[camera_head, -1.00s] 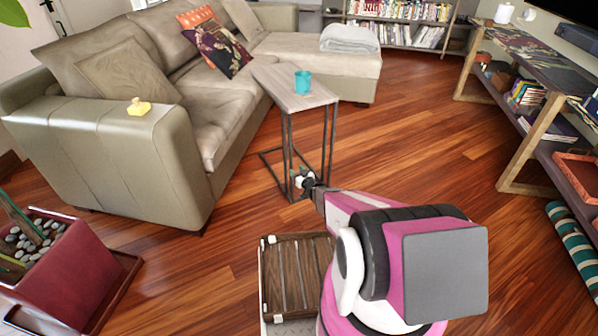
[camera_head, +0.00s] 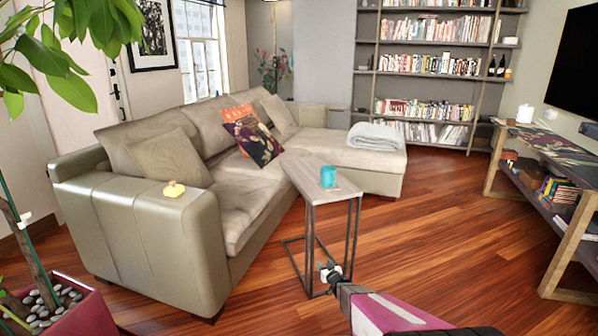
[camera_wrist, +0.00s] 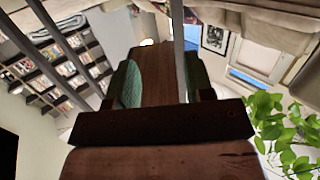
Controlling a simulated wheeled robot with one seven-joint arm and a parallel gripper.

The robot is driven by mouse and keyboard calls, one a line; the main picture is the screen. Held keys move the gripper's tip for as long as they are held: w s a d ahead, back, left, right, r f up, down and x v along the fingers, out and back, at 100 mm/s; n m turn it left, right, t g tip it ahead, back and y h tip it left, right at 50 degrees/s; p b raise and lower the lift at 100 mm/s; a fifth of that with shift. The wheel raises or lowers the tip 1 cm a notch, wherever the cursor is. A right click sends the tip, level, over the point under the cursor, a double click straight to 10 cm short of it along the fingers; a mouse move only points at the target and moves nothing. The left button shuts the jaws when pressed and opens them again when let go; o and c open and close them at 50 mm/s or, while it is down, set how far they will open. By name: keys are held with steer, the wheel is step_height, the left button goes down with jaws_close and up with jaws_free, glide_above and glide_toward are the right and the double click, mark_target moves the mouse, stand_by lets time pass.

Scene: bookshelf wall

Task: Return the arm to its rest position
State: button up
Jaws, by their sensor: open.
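My gripper (camera_head: 330,271) shows small in the head view, low in front of the side table's metal legs, with my pink and black arm running up to it from the bottom edge. In the wrist view my gripper (camera_wrist: 163,82) shows two green-padded fingers spread apart. A brown wooden surface shows between and below them, and I cannot tell what it belongs to. I see nothing clearly held. Whether the gripper touches the table legs is unclear.
The side table (camera_head: 304,183) carries a teal mug (camera_head: 328,177). A beige sofa (camera_head: 150,235) with a yellow object (camera_head: 174,189) on its arm stands left. A red planter (camera_head: 85,315) is at lower left, a low shelf (camera_head: 560,225) at right. The wooden floor (camera_head: 430,250) between is clear.

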steer(key=s+d+r+m+g+h, duration=0.4)
steer(key=s+d+r+g+h, duration=0.2)
steer(key=s+r, duration=0.45)
steer(key=s+r+g, duration=0.5)
steer(key=s+r, duration=0.2)
steer(key=s, duration=0.3)
steer(key=s+a+r+g, duration=0.1)
steer(key=s+r+g, duration=0.3)
steer(key=s, duration=0.7)
step_height(320, 180, up, 3)
steer(key=shift+a+f+g+y, duration=0.15)
steer(key=shift+g+y, duration=0.15)
steer(key=shift+g, duration=0.1)
